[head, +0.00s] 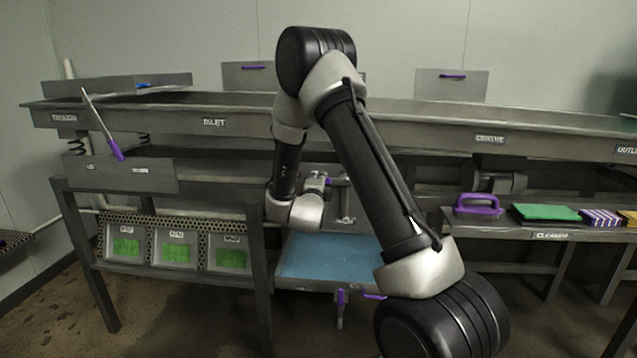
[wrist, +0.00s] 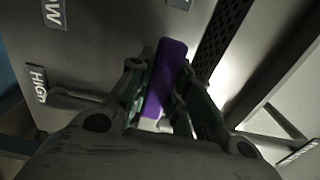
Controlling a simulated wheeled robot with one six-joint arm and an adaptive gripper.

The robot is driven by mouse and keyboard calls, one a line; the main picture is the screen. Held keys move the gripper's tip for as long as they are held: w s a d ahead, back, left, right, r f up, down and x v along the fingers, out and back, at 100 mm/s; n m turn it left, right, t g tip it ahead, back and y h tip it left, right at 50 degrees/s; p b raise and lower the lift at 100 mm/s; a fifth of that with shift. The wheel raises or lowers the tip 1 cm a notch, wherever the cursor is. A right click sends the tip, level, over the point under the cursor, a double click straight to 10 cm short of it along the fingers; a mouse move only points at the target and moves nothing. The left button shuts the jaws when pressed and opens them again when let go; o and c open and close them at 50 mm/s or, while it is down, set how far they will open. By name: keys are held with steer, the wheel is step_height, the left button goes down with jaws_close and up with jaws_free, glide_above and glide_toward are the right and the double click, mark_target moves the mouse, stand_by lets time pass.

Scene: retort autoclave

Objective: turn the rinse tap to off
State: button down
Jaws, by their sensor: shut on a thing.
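The rinse tap's purple handle (wrist: 169,68) stands between the fingers of my gripper (wrist: 165,80) in the wrist view, and the fingers are shut on it. Beside it is a grey metal panel (wrist: 105,50) with a label reading "HIGH" (wrist: 38,84) and a partly cut-off label ending in "OW" (wrist: 55,14). In the head view my gripper (head: 316,184) is small and partly hidden by my arm, with a bit of purple at its tip. An "off" mark is not readable in either view.
A long metal trough (head: 420,118) runs across above my gripper. A blue-bottomed basin (head: 325,256) lies below it. A purple-handled lever (head: 114,149) stands at left. A purple-handled tool (head: 478,205) and green pad (head: 545,212) lie on the right bench.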

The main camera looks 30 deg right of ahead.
steer(key=c, duration=1.3)
jaws_free()
steer(key=v, duration=1.2)
